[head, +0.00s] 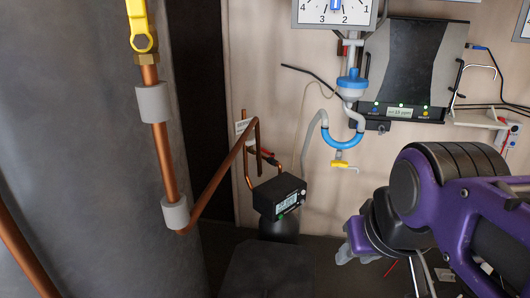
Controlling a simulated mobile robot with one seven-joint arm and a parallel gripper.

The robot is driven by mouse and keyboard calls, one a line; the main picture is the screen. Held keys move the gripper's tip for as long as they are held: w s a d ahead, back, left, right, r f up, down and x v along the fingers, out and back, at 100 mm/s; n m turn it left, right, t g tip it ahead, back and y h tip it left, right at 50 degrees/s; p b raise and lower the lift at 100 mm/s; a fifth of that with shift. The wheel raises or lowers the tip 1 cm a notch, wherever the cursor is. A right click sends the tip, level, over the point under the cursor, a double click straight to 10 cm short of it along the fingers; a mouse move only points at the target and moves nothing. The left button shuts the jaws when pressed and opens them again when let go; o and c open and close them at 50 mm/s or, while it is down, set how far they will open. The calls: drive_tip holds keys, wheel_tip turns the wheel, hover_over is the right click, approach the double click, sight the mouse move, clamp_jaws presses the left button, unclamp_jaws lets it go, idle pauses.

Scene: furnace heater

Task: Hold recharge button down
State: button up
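I cannot make out a button labelled recharge. A black and grey wall unit (412,62) has a small display label (399,112) and several small coloured lights or buttons along its lower edge. A small black box with a lit screen (280,197) sits lower, near the copper pipe; any button on it is too small to tell. My gripper (347,254) is at the lower right, to the right of and below the black box and below the wall unit, apart from both in the picture. Its fingers are partly hidden by my purple arm, so their opening is unclear.
Copper pipes (163,135) with a yellow valve handle (142,42) run down the left side. A blue and grey drain trap (328,133) with a small yellow tap (341,164) hangs mid-wall. Cables and a white bracket (490,119) are at right. The lower middle is dark.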

clamp_jaws()
idle(1.4)
